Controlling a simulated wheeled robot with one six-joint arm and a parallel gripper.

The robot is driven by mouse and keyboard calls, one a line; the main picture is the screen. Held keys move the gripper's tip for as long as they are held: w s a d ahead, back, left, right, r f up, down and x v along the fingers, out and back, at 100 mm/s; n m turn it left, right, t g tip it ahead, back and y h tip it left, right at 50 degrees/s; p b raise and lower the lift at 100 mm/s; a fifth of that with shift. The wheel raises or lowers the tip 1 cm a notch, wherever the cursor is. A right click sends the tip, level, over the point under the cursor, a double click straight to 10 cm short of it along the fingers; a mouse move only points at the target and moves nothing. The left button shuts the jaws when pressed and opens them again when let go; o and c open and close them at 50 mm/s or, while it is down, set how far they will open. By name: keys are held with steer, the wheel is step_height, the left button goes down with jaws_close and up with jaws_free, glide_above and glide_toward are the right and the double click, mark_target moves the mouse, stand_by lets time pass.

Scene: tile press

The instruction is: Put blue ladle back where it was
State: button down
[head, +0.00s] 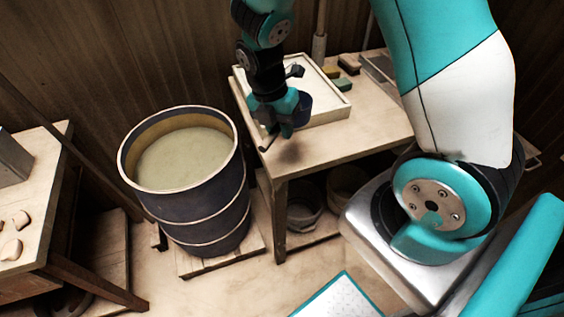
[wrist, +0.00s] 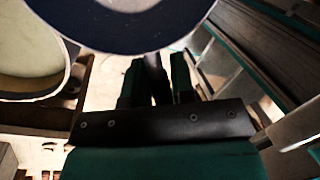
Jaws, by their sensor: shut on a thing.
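The blue ladle's dark blue bowl (head: 304,108) shows beside my gripper (head: 276,117) in the head view, above the near part of the wooden table. In the wrist view the bowl (wrist: 130,38) fills the top, with its pale rim and inside partly showing. My gripper (wrist: 155,82) is shut on the ladle's dark handle, which passes between the two fingers. A thin dark hooked piece shows below the gripper in the head view; it looks like the handle's end. The ladle appears to be clear of the tabletop, with a shadow below.
A blue barrel (head: 205,218) of pale liquid stands left of the table (head: 345,140). A white tray (head: 335,112) lies on the table behind the ladle, with small coloured blocks (head: 340,68) beyond. Buckets (head: 303,208) stand underneath. Another table (head: 40,215) holds pale pieces at far left.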

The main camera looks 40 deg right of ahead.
mark_target(284, 175)
steer(key=x, duration=0.4)
steer(key=w+a+x, duration=0.1)
steer(key=x, duration=0.3)
steer(key=w+x, duration=0.1)
steer(key=x, duration=0.4)
steer(key=shift+a+f, duration=0.25)
steer(key=shift+a, duration=0.15)
steer(key=c, duration=1)
jaws_free()
steer(key=shift+o, duration=0.2)
steer(key=v, duration=1.2)
steer(key=s+a+r+m+t+y, duration=0.1)
steer(key=s+a+r+m+y, duration=0.2)
steer(key=s+a+r+m, duration=0.3)
steer(key=s+a+r+m+y, duration=0.2)
steer(key=s+a+r+m, duration=0.4)
steer(key=s+r+m, duration=0.5)
step_height(284, 175, up, 3)
steer(key=shift+a+f+t+y, duration=0.1)
steer(key=shift+a+t+y, duration=0.25)
steer(key=shift+t+y, duration=0.05)
